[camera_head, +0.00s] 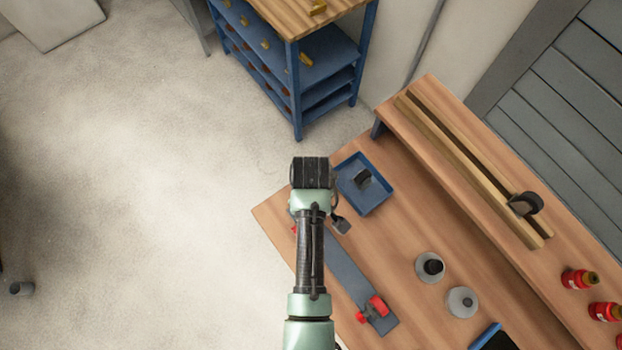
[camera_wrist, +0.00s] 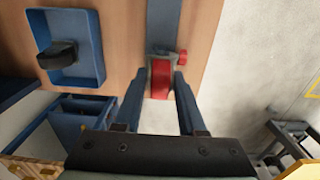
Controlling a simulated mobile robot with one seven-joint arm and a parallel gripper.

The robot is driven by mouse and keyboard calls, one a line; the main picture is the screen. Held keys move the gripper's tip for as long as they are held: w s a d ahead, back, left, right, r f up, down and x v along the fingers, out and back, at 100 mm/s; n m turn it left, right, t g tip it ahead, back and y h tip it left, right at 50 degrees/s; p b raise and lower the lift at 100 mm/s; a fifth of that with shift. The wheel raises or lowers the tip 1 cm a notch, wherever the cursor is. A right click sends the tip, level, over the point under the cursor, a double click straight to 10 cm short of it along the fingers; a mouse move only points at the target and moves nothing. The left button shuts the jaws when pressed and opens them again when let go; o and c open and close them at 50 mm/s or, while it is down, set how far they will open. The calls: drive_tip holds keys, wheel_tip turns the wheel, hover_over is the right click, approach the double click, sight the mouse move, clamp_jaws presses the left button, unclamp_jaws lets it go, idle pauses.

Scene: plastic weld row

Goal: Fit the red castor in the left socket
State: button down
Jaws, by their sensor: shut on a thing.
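In the wrist view my gripper (camera_wrist: 159,80) is shut on the red castor (camera_wrist: 160,80), which sits between its two fingers. A grey fitting (camera_wrist: 155,56) lies just beyond it, at the end of a long blue-grey board (camera_wrist: 163,18). I cannot tell whether the castor touches the fitting. A small red part (camera_wrist: 182,57) shows to its right. In the head view my arm hides the held castor and the far end of the board (camera_head: 348,275). Red wheels (camera_head: 376,305) show at the board's near end. The left socket cannot be made out.
A blue tray (camera_head: 377,202) with a dark part (camera_head: 363,179) stands on the wooden bench (camera_head: 410,212) beside the board. Two grey round pieces (camera_head: 428,267) (camera_head: 461,302) lie to the right. Red bottles (camera_head: 579,280) stand on the raised shelf (camera_head: 520,275). Open floor lies left.

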drive_tip(key=shift+f, duration=0.15)
idle(0.5)
drive_tip(key=shift+f+b, duration=0.55)
drive_tip(key=shift+f, duration=0.3)
drive_tip(key=shift+f, duration=0.15)
idle(0.6)
drive_tip(key=shift+f+b, duration=0.3)
drive_tip(key=shift+f, duration=0.35)
drive_tip(key=shift+f, duration=0.45)
idle(1.2)
unclamp_jaws()
idle(0.5)
drive_tip(key=shift+r, duration=0.1)
